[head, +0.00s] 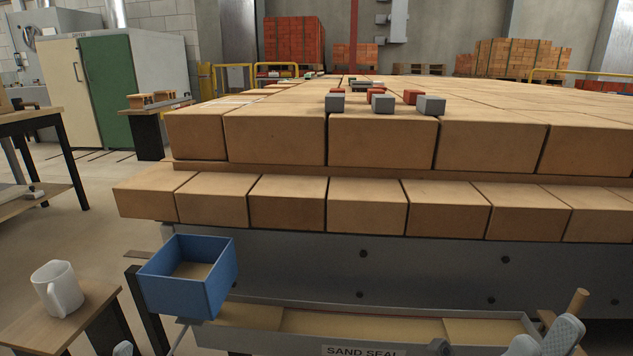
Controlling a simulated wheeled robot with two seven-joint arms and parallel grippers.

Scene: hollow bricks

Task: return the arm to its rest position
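Light grey parts of my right arm show at the lower right. A small light grey tip at the bottom left seems to be part of my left arm. My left gripper does not show.
A long stack of tan bricks (380,139) rises ahead, with small grey and red blocks (335,103) on top. A wooden handle (578,303) stands at the lower right.

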